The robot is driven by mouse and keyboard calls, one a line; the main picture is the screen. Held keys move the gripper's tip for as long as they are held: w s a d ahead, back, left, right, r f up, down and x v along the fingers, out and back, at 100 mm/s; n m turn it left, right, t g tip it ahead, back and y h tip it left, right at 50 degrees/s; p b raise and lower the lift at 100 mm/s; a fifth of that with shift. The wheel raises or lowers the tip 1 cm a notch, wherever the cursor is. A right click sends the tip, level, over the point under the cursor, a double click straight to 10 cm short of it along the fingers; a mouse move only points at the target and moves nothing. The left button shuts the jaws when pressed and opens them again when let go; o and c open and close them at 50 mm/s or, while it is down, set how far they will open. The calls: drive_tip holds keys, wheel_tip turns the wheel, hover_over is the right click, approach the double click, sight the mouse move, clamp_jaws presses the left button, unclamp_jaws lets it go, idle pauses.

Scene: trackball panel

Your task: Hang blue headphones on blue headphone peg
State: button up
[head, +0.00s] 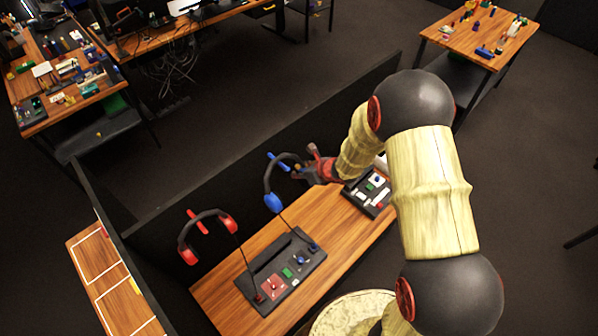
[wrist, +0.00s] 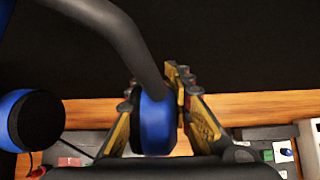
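The blue headphones (head: 267,184) are up at the black partition, with a dark headband and blue ear cups. My gripper (head: 312,172) is at their right ear cup. In the wrist view its yellow-padded fingers (wrist: 160,115) stand on both sides of that blue cup (wrist: 155,125) and appear closed on it. The other blue cup (wrist: 35,120) hangs free at the left. The blue peg (head: 277,161) sticks out of the partition and overlaps the headband in the head view. I cannot tell whether the headband rests on it.
Red headphones (head: 229,224) hang at a red peg (head: 197,221) to the left. A dark control panel (head: 290,275) lies on the wooden desk (head: 220,290) below, and cables run down to it. Another panel (head: 368,192) is beneath my arm. The partition (head: 245,165) stands behind.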

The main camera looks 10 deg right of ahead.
drive_tip(key=o, duration=0.5)
drive_tip(key=shift+o, duration=0.2)
drive_tip(key=v, duration=1.2)
